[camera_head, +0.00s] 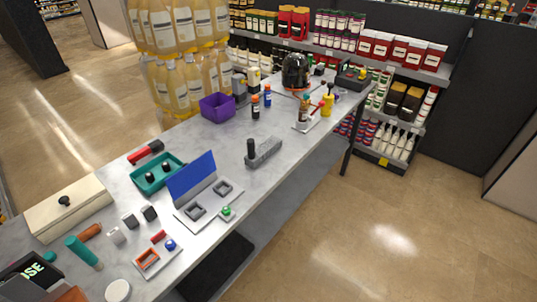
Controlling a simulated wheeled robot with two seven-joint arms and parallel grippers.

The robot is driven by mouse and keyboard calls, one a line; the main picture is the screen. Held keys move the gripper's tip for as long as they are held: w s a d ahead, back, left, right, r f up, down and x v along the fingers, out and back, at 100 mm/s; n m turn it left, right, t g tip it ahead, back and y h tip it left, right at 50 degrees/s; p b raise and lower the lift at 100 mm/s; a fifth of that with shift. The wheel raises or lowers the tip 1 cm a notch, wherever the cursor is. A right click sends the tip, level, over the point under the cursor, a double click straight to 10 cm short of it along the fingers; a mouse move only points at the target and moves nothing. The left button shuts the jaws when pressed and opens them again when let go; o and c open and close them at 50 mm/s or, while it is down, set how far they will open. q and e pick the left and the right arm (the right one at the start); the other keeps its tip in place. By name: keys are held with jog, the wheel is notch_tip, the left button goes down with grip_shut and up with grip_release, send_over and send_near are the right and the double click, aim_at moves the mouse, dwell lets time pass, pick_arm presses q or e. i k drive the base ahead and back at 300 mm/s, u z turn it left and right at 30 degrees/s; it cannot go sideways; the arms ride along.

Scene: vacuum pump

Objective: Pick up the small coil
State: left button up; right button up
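I cannot make out which thing is the small coil; nothing in the head view clearly shows windings. Small parts lie on the long grey table (215,140). A dark block (149,213), a dark grey block (129,221) and a lighter grey block (117,235) stand in a row at the near left. A teal tray (177,183) behind them holds a few small pieces, too small to identify. A grey device with an upright black cylinder (263,152) stands near the table's middle. Neither my left nor my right gripper is in view.
A white board with a raised blue panel (191,178) stands beside the teal tray. A cream box (68,208) and a teal cylinder (82,251) are at the left. A purple bin (217,107) stands farther back. The floor right of the table is clear.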

aim_at(255, 157)
jog(key=z, duration=1.65)
jog(key=i, duration=3.55)
jog(key=u, duration=3.35)
